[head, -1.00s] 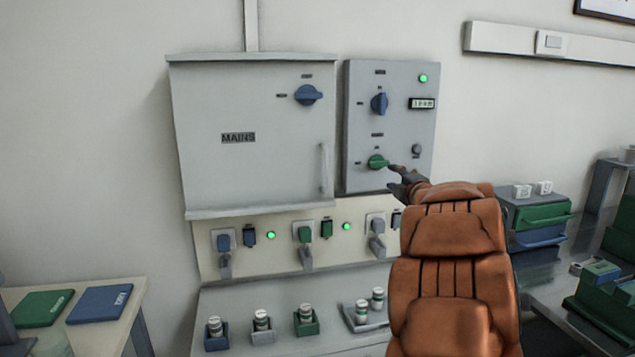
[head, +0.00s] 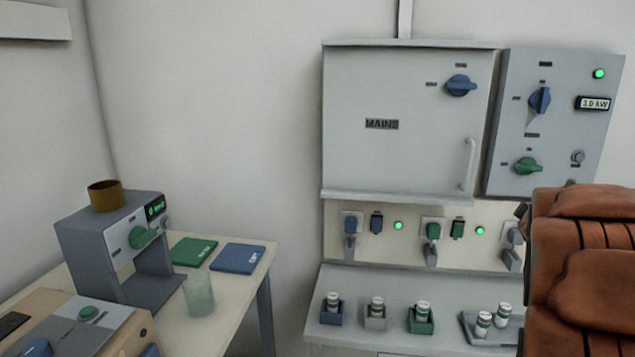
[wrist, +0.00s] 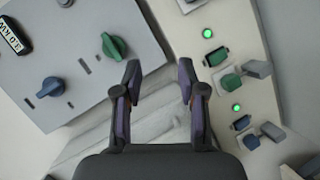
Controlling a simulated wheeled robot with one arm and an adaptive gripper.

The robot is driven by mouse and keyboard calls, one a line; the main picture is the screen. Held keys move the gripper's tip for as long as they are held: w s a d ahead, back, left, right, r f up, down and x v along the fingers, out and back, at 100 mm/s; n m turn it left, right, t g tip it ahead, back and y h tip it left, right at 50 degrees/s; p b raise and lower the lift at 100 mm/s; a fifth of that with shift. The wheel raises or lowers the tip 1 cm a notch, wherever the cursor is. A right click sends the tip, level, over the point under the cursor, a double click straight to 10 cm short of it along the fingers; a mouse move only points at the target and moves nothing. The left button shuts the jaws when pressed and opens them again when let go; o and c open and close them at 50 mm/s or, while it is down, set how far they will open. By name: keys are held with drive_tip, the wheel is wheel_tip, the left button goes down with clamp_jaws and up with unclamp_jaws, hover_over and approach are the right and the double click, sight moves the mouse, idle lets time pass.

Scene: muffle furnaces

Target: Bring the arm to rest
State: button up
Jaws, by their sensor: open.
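My gripper (wrist: 160,78) is open and empty in the wrist view, its two dark fingers apart. It is in front of the wall panels, with the grey control box to the left and the socket strip to the right in that view. In the head view my orange arm stands at the right edge, and the gripper is mostly hidden behind it. The control box (head: 560,125) carries a blue knob (head: 540,100) and a green knob (head: 528,166). The green knob also shows in the wrist view (wrist: 114,46), apart from the fingers.
The MAINS cabinet (head: 400,150) is shut. Below it are a socket strip (head: 378,248) with green lights and a shelf (head: 350,340) holding several small jars. At left, a table carries a grey device (head: 115,245), a cup (head: 199,295) and two booklets. Bare wall lies between.

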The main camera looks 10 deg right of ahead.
drive_tip(key=s+a+f+m+g+y, duration=0.2)
drive_tip(key=s+a+f+g, duration=0.1)
drive_tip(key=s+a+f, duration=0.5)
drive_tip(key=s+a+f+m+g+y, duration=0.25)
drive_tip(key=s+a+f, duration=0.2)
drive_tip(key=a, duration=0.55)
drive_tip(key=s+a+f+m+g+y, duration=0.1)
drive_tip(key=s+a+f+g+y, duration=0.1)
drive_tip(key=s+a+f+g, duration=0.45)
drive_tip(key=s+a+f+g+y, duration=0.2)
drive_tip(key=s+a+y, duration=0.1)
drive_tip(key=s+a, duration=1.3)
wheel_tip(320, 180, up, 15)
drive_tip(key=t+p, duration=0.1)
drive_tip(key=p, duration=1.2)
drive_tip(key=shift+d, duration=0.3)
